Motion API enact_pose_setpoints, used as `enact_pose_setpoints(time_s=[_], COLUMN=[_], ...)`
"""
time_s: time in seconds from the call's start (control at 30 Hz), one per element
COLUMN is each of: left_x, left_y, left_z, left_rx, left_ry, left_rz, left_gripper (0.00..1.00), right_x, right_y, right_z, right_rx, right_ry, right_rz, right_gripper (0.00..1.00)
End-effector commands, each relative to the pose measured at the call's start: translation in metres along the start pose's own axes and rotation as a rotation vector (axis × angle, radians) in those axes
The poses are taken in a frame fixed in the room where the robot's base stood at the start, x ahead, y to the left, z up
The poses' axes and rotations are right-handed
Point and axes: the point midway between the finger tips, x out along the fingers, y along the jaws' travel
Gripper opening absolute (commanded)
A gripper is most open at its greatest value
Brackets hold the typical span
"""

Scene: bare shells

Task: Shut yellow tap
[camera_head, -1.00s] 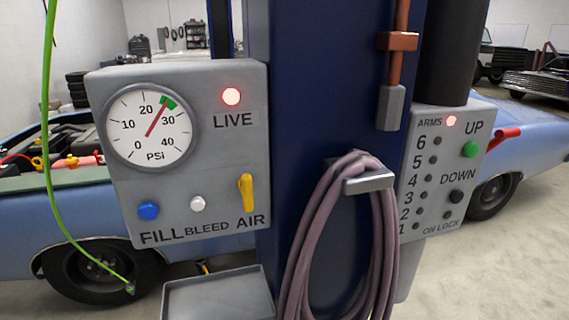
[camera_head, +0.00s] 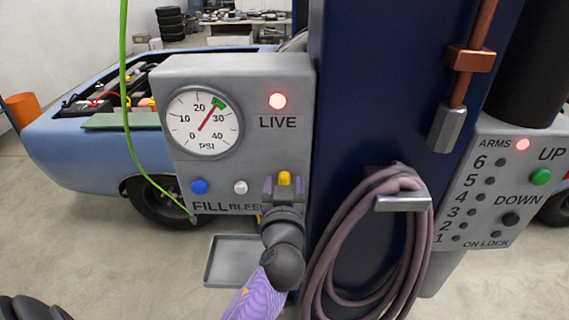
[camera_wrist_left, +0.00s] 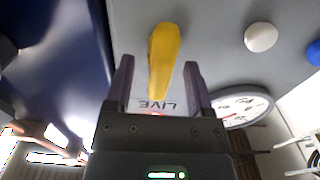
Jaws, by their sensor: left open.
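The yellow tap (camera_head: 284,178) is on the grey air panel (camera_head: 250,75), at its lower right; only its top shows in the head view. My left gripper (camera_head: 283,187) is in front of it, hiding the rest of the tap and the AIR label. In the left wrist view the yellow tap (camera_wrist_left: 163,55) has its lever hanging between the two open fingers of the left gripper (camera_wrist_left: 158,68). A gap shows on each side of the lever, and nothing is gripped. My right gripper is not in view.
A gauge (camera_head: 204,122), a red LIVE lamp (camera_head: 277,101), a blue button (camera_head: 199,186) and a white button (camera_head: 240,187) share the panel. A coiled hose (camera_head: 330,235) hangs close on the right. A green line (camera_head: 124,90) hangs left. A grey tray (camera_head: 228,262) is below.

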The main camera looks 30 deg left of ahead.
Motion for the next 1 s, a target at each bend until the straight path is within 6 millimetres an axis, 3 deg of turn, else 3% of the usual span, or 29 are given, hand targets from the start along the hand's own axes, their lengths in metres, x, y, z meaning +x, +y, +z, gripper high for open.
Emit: enact_pose_setpoints(time_s=[0.37,0.6,0.7,1.0], left_x=[-0.0023,-0.0022,-0.0021,-0.0021], left_y=[0.0000,0.0001,0.0001,0.0003], left_z=[0.0003,0.0003,0.0003,0.0003], left_rx=[0.002,0.002,0.002,0.017], left_ry=[-0.001,-0.001,-0.001,-0.001], left_rz=[-0.002,-0.002,-0.002,-0.002], left_gripper=[0.68,0.17,0.00,0.00], right_x=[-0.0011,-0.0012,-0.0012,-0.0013], right_y=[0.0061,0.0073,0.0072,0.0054], right_z=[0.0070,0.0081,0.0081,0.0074], right_rx=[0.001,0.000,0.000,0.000], right_ry=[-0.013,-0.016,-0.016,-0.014], right_rz=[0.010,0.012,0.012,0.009], right_gripper=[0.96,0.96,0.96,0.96])
